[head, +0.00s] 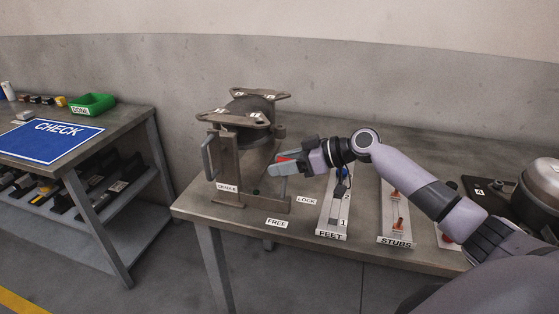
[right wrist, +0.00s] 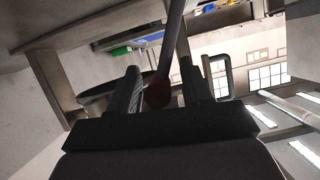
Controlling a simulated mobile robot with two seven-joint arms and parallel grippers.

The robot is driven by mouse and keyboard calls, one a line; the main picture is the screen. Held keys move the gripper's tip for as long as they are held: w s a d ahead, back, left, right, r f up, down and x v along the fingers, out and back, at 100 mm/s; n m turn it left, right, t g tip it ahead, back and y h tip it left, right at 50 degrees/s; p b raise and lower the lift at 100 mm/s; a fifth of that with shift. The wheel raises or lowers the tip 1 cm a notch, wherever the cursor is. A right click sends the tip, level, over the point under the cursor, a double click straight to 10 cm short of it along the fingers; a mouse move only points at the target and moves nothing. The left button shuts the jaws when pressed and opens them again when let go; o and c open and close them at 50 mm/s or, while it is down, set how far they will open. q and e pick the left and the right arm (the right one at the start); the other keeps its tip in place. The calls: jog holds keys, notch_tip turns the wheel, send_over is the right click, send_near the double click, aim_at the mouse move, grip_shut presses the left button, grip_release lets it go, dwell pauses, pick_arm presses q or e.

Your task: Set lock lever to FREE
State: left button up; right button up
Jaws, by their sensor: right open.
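The lock lever belongs to the metal cradle (head: 228,165) on the bench. In the right wrist view its dark red knob (right wrist: 157,93) and grey rod (right wrist: 174,45) show between my two fingers. My right gripper (head: 277,166) is at the right side of the cradle, open, with the knob between its fingers; I cannot tell whether they touch it. In the head view the gripper hides most of the lever, and a bit of red shows at its fingers. The LOCK label (head: 306,201) and the FREE label (head: 276,223) lie on the bench below the gripper. My left gripper is not in view.
A compressor (head: 252,106) sits in the cradle. The FEET tray (head: 332,236) and the STUBS tray (head: 397,240) lie to the right, beneath my right arm. A side table at left holds a blue CHECK mat (head: 48,141) and a green bin (head: 92,104).

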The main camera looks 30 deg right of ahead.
jog(key=shift+w+a+f, duration=0.2)
jog(key=shift+w+a, duration=0.1)
jog(key=shift+w, duration=0.1)
grip_shut()
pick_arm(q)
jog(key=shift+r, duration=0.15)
